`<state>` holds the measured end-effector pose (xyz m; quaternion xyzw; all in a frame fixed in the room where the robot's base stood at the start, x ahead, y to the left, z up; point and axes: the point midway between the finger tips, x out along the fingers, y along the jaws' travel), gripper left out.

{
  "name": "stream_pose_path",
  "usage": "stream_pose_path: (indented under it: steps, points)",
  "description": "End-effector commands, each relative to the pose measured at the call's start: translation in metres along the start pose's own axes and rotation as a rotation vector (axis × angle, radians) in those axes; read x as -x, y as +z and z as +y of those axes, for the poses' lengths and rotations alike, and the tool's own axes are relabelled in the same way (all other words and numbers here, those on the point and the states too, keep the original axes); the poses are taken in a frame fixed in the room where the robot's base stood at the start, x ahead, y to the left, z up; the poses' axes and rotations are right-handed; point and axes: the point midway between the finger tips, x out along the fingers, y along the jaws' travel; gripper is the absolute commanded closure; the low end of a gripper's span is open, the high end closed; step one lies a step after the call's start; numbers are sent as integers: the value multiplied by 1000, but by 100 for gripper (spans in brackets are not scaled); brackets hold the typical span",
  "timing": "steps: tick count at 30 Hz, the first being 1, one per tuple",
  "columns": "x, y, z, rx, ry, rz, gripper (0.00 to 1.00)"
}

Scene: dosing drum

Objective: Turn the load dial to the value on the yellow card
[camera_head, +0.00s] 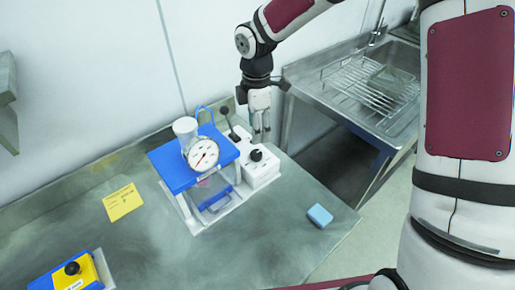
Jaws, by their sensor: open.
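A blue and white dosing machine (178,176) stands on the metal bench. A round white gauge (203,154) with a red needle is on its front. A black knob (257,155) sits on the white box at its right side; I cannot tell if this is the load dial, and its marks are too small to read. A yellow card (123,202) lies flat on the bench to the left, its writing too small to read. My gripper (261,128) is open and empty, pointing down above and just behind the black knob, apart from it.
A black lever (229,122) stands up behind the white box, left of my gripper. A yellow and blue box with a black knob (72,270) is at the bench's front left. A light blue block (319,215) lies at right. A sink with a wire rack (372,84) is behind right.

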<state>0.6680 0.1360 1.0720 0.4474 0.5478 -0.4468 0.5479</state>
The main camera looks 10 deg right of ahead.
Motion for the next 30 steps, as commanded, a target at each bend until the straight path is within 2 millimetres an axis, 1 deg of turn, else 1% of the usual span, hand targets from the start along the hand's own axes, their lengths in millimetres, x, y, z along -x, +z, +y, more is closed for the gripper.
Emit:
stream_pose_path:
  steps: [1, 3, 9, 12, 15, 20, 28, 29, 30]
  points:
    - [-11, -1, -2, 1, -6, 1, 49]
    - [-25, -1, -3, 1, -7, 1, 49]
    - [-63, -1, -2, 0, -5, 0, 49]
    - [-78, -1, -2, 0, -3, 0, 49]
    - [-88, 0, -1, -1, -2, 0, 49]
    - [-97, 0, -1, -2, -1, 0, 49]
    - [-99, 0, -1, -2, -1, -1, 49]
    - [-99, 0, -1, -2, -1, -1, 51]
    - [-99, 0, -1, -2, -1, 0, 60]
